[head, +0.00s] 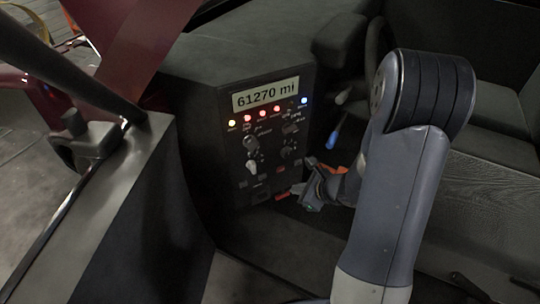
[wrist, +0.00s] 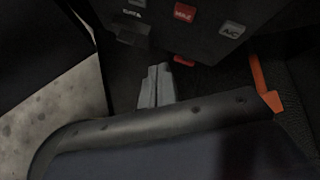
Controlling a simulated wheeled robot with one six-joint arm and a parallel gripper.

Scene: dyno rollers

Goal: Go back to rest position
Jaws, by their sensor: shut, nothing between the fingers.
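My gripper (head: 306,196) is in front of the lower right corner of the dashboard panel (head: 222,150), inside a vehicle cabin. In the wrist view the gripper's fingers (wrist: 156,88) are together, with nothing between them. They point toward the lower edge of the panel, below its buttons. I cannot tell whether the fingertips touch the panel. My arm spans the right half of the head view and hides part of the cabin behind it.
The panel has a display (head: 265,94) reading 61270 mi, several lit lamps, knobs and a red hazard button (wrist: 186,12). A blue-tipped lever (head: 332,138) is right of the panel. An open door (head: 115,215) stands left; seats (head: 500,110) are behind my arm.

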